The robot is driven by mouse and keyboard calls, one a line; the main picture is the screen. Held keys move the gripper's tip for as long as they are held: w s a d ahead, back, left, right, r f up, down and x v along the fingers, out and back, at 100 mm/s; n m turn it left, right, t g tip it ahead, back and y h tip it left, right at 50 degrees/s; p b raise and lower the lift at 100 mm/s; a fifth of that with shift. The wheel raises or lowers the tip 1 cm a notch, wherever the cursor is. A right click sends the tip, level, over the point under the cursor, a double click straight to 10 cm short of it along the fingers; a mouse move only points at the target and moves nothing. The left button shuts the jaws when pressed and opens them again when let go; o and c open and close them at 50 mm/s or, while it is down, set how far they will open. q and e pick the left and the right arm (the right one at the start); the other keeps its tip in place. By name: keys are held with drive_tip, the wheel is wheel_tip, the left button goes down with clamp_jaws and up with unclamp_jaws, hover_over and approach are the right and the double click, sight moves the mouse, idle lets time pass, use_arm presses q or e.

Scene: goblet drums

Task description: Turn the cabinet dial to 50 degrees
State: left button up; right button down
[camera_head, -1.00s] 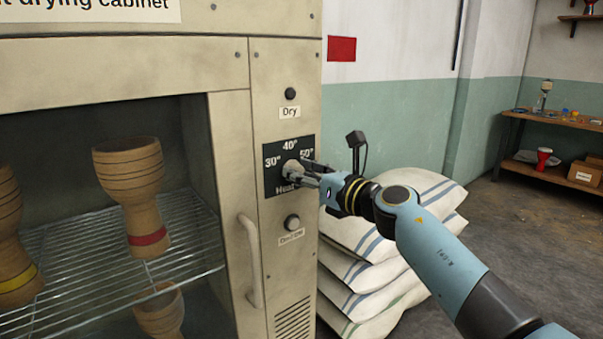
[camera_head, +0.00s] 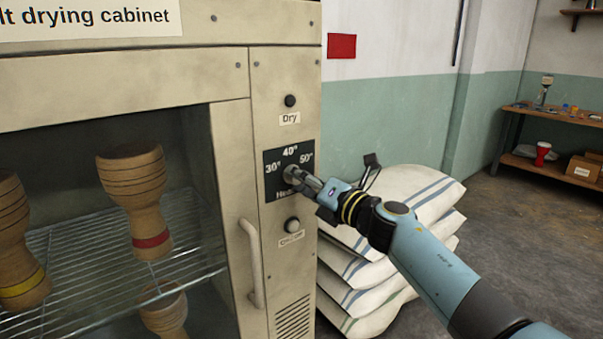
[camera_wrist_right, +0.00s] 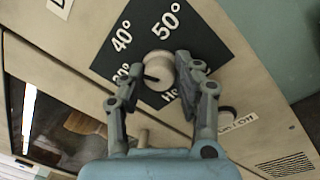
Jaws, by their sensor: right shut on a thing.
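The cabinet dial (camera_head: 291,172) is a pale round knob on a dark plate (camera_head: 305,156) marked 30°, 40° and 50°, on the cabinet's front panel. It also shows in the right wrist view (camera_wrist_right: 161,67), with a dark mark on its left side, towards the partly hidden 30°. My right gripper (camera_head: 298,177) is shut on the dial, one finger on each side of it. Its fingers cover part of the lower label. In the right wrist view the gripper (camera_wrist_right: 157,84) reaches up to the knob. My left gripper is out of view.
Below the dial is another knob (camera_head: 292,225), and above it a dark button (camera_head: 290,101) labelled Dry. A door handle (camera_head: 251,262) stands out at left. Wooden goblet drums (camera_head: 133,180) sit on the cabinet's wire rack. Stacked sacks (camera_head: 400,208) lie beside the cabinet, behind my right arm.

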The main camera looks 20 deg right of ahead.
drive_tip(key=shift+a+m+t+h+p, duration=0.15)
drive_tip(key=shift+m+h+p, duration=0.3)
drive_tip(key=shift+m+p, duration=2.7)
drive_tip(key=shift+d+m+t+h+p, duration=0.1)
drive_tip(key=shift+m+t+h+p, duration=0.3)
drive_tip(key=shift+m, duration=5.25)
drive_tip(key=shift+p, duration=0.3)
drive_tip(key=c, duration=1.1)
unclamp_jaws()
drive_tip(key=shift+o, duration=0.8)
drive_tip(key=shift+w+f, duration=0.1)
drive_tip(key=shift+w, duration=0.05)
